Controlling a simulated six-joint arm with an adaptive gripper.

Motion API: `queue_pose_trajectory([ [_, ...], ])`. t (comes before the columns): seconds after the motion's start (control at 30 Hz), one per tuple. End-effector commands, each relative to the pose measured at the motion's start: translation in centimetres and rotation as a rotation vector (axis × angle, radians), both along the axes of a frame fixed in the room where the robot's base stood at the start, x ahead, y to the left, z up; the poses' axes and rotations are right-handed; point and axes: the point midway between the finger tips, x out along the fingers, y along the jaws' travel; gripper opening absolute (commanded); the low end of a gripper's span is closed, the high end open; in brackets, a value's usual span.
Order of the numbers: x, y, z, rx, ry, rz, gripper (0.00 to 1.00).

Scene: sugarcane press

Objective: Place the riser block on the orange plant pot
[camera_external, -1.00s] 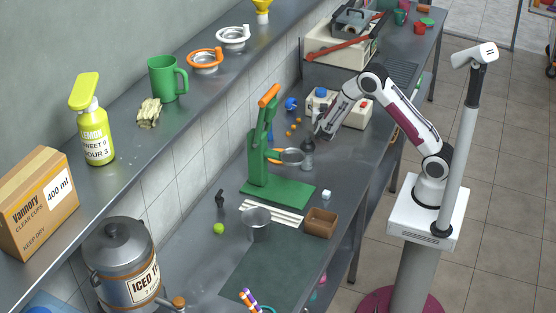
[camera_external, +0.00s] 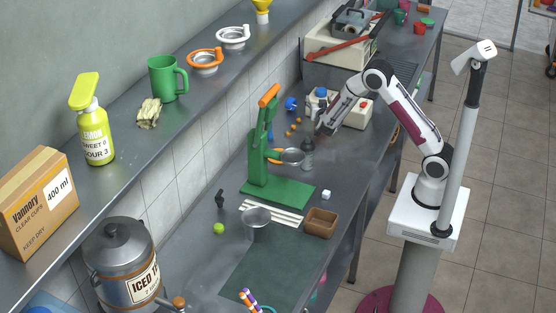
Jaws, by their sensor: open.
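My gripper (camera_external: 322,130) is small and dark in the picture. It is open, pointing down over the counter, just above and right of a grey bottle (camera_external: 307,157), with a small gap visible. I cannot tell for certain which thing is the riser block; a small white cube (camera_external: 326,194) lies on the counter right of the green press. The orange plant pot is not clear either; a small red-orange pot (camera_external: 419,27) stands at the far end of the counter.
The green press (camera_external: 275,180) stands in mid-counter. A metal cup (camera_external: 256,224), a brown open box (camera_external: 320,223) and white sticks (camera_external: 272,212) are in front of it. White-and-blue containers (camera_external: 320,101) stand behind my gripper. The dark mat (camera_external: 262,268) has clear room.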

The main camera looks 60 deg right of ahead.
Motion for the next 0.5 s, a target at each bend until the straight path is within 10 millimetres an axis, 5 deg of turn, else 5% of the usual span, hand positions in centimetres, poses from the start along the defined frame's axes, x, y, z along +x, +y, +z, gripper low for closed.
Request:
queue_pose_trajectory([
  [0.5, 3.5, 8.9, 7.5, 0.231, -0.052, 0.394, 0.57],
])
